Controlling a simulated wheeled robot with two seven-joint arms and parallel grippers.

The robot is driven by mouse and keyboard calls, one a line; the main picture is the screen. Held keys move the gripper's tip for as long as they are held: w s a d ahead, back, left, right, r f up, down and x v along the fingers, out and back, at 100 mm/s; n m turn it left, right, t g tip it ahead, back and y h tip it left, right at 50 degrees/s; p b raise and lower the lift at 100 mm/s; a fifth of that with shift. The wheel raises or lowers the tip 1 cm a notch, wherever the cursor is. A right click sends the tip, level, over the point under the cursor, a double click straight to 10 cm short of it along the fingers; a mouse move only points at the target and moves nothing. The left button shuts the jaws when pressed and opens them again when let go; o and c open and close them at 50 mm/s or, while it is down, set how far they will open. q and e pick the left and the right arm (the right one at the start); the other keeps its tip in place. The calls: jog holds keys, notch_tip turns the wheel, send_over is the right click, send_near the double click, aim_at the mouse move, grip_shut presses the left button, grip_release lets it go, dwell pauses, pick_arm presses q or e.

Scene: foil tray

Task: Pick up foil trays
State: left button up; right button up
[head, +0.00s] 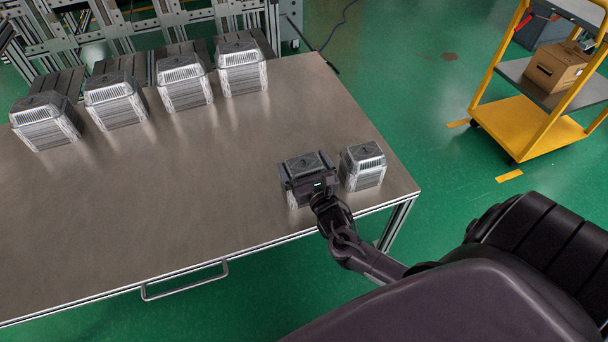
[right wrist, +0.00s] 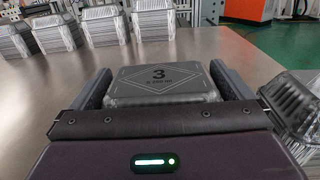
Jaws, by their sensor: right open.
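A stack of silver foil trays (head: 306,161) stands near the table's front right edge. In the right wrist view, its grey top (right wrist: 160,82) bears a "3" inside a diamond. My right gripper (head: 308,172) is over this stack, with one finger on each side of it, open. The left finger looks very close to the stack; contact cannot be told. A second foil tray stack (head: 363,166) stands just to the right, and it also shows at the wrist view's right edge (right wrist: 293,105). My left gripper is not in view.
Several more tray stacks (head: 184,82) stand in a row along the table's (head: 170,190) back edge, by dark roller lanes (head: 130,67). The table middle is clear. A yellow cart (head: 530,125) with a cardboard box (head: 557,67) stands at the far right.

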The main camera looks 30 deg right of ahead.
jog(key=c, duration=1.6)
jog(key=shift+r, duration=0.1)
